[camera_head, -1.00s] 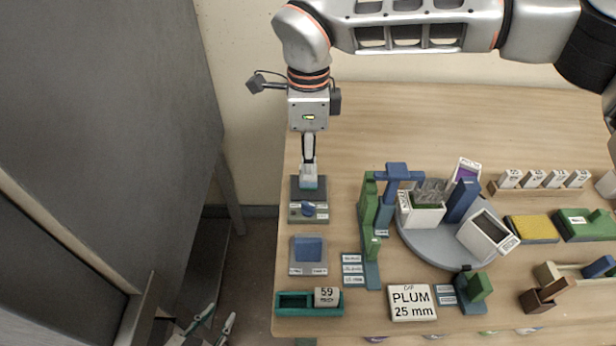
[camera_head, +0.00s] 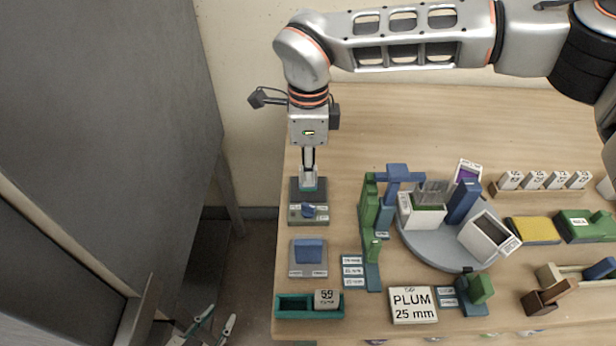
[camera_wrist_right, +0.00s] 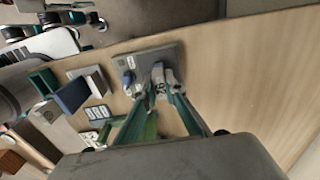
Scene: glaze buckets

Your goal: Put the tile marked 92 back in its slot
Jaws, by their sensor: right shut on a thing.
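My right gripper (camera_head: 308,184) is shut on a small pale tile (camera_wrist_right: 160,88). It holds the tile at the far part of a grey stand with a blue knob (camera_head: 308,211). The tile's mark is too small to read for sure, and the fingers partly hide it. I cannot tell whether the tile touches the stand. A wooden rack (camera_head: 540,189) at the right holds several white marked tiles (camera_head: 510,180). Another tile, marked 59 (camera_head: 326,298), sits in a green tray (camera_head: 292,313) at the front left. My left gripper (camera_head: 220,315) is open and empty, low beyond the table's left edge.
A grey round turntable (camera_head: 440,252) carries white containers and a blue block. A green and blue stand (camera_head: 368,205) rises left of it. A sign reading PLUM 25 mm (camera_head: 413,304) stands in front. The back of the table (camera_head: 440,120) is clear.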

